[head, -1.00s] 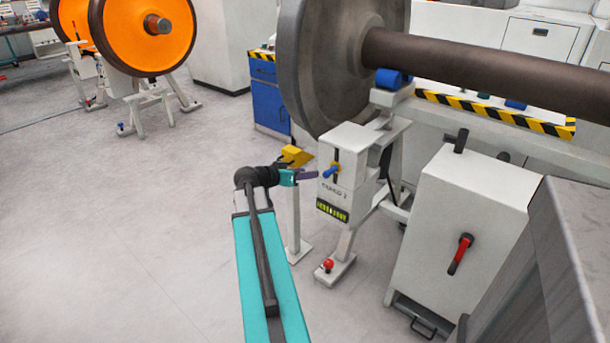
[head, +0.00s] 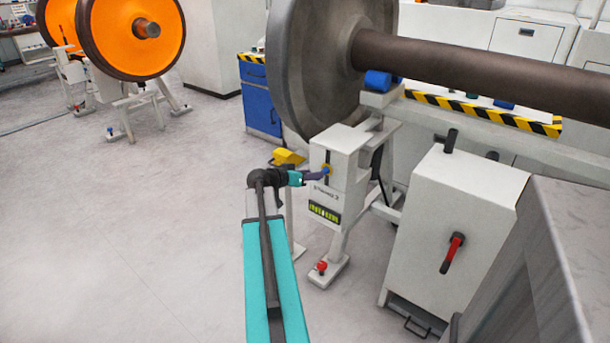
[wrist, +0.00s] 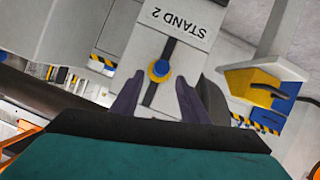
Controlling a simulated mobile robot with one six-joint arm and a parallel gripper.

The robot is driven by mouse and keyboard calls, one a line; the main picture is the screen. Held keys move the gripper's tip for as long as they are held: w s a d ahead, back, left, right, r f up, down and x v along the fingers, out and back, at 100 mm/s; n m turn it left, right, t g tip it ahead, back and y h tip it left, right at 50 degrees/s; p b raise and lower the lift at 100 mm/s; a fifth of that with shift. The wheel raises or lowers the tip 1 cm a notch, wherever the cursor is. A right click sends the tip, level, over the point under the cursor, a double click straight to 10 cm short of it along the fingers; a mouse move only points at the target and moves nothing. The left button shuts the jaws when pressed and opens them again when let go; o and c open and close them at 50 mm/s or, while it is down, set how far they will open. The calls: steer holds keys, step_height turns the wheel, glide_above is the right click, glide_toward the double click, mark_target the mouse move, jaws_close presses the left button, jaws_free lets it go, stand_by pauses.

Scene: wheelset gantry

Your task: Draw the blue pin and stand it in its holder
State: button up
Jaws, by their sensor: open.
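The blue pin (head: 325,169) sits in a yellow collar on the front of the white stand post, at a dark vertical slot. In the wrist view the pin (wrist: 160,67) shows end-on as a round blue head, under the upside-down label "STAND 2". My gripper (wrist: 158,82) is open, its two dark purple fingers on either side of the pin's line, a little short of or just at its head; contact cannot be told. A yellow block on a post (head: 289,157), likely the holder, is left of the stand; in the wrist view the yellow block (wrist: 262,85) has blue parts.
A large grey wheel (head: 310,70) with a brown axle (head: 470,60) rests above the stand. A red knob (head: 321,267) is on the stand's foot. A white cabinet with a red lever (head: 452,252) is to the right.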

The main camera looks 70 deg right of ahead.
steer(key=shift+x, duration=3)
steer(key=shift+c, duration=0.2)
jaws_close()
steer(key=shift+a, duration=0.15)
steer(key=w+a+b, duration=0.4)
steer(key=a+b, duration=0.3)
steer(key=a, duration=0.9)
stand_by(1.3)
steer(key=shift+w+a+r, duration=0.1)
steer(key=shift+w, duration=0.1)
stand_by(0.3)
